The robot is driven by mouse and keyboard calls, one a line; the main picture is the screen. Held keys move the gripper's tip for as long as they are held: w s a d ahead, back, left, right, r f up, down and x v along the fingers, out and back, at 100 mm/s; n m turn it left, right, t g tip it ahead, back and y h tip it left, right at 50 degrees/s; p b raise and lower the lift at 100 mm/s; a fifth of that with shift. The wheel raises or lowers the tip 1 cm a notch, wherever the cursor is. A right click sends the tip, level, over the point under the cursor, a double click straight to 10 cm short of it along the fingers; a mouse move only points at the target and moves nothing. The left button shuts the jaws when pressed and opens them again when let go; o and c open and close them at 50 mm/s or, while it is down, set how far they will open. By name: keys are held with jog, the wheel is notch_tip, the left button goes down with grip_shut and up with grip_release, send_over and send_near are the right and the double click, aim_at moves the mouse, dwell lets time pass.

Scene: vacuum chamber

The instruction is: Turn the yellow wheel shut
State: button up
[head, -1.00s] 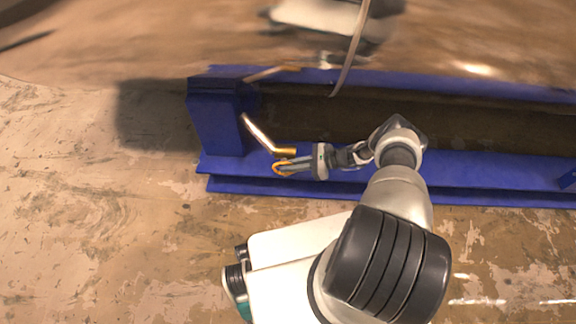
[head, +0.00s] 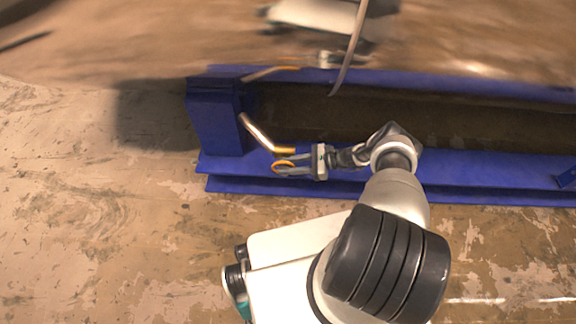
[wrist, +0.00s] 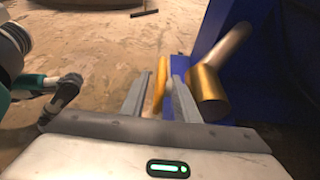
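The yellow wheel (head: 283,166) is a small ring beside the brass end (head: 285,150) of a silver pipe (head: 257,132), at the left end of the blue frame. In the wrist view the wheel (wrist: 160,84) shows nearly edge-on, as a thin upright yellow strip. My gripper (head: 286,164) reaches it from the right. In the wrist view my gripper (wrist: 154,84) is open, with one finger on each side of the wheel. The wheel lies closer to the right finger; whether they touch, I cannot tell. The wheel's lower part is hidden.
The blue frame (head: 480,165) runs to the right under my arm. Its upright block (head: 215,120) stands left of the pipe. In the wrist view the brass end (wrist: 207,88) is close beside my right finger. The worn floor at left is clear.

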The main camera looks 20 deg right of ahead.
jog(key=v, duration=1.7)
jog(key=shift+d, duration=0.2)
jog(key=shift+r, duration=0.15)
